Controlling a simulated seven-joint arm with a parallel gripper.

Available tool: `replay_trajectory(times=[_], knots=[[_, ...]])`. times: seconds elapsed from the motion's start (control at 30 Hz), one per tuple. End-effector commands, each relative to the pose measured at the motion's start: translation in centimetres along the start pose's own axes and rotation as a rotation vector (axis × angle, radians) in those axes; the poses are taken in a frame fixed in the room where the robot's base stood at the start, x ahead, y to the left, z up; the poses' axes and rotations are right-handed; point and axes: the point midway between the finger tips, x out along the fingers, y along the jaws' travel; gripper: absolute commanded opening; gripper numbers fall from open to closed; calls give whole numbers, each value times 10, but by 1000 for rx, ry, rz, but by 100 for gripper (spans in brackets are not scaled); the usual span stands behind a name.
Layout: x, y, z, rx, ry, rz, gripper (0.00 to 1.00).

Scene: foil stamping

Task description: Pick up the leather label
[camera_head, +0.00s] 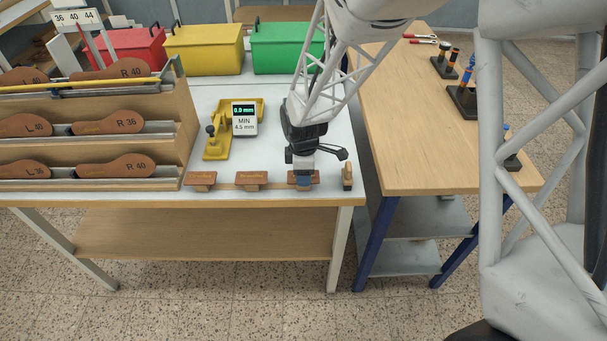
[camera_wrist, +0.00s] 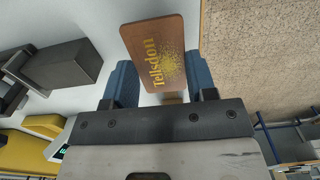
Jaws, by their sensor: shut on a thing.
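The leather label (camera_head: 292,179) is a brown rectangle at the front edge of the white table, rightmost of three similar labels. In the wrist view the label (camera_wrist: 155,52) shows gold lettering like "Tellsdon" and a speckled gold patch. My gripper (camera_head: 304,180) reaches down over it from above. In the wrist view my gripper (camera_wrist: 160,82) has its blue fingers on either side of the label, shut on it. The label stands at about the same height as its neighbours; I cannot tell whether it is clear of its support.
Two more brown labels (camera_head: 200,179) (camera_head: 250,178) stand to the left on the front edge. A small wooden-handled tool (camera_head: 347,176) is close on the right. A yellow thickness gauge (camera_head: 216,148) reads 0.0 mm, MIN 4.5 mm. A shoe-sole rack (camera_head: 180,120) stands left.

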Motion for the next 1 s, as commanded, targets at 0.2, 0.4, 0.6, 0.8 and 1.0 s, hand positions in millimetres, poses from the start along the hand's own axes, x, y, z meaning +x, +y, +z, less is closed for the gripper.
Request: replay_trajectory(times=[0.2, 0.4, 0.6, 0.8, 1.0], knots=[[-5, 0, 0, 0, 0, 1, 30], [-21, 0, 0, 0, 1, 2, 30], [-37, -11, 3, 0, 0, 0, 30], [-39, -39, 12, 0, 0, 1, 30], [-43, -70, 21, 0, 0, 1, 30]])
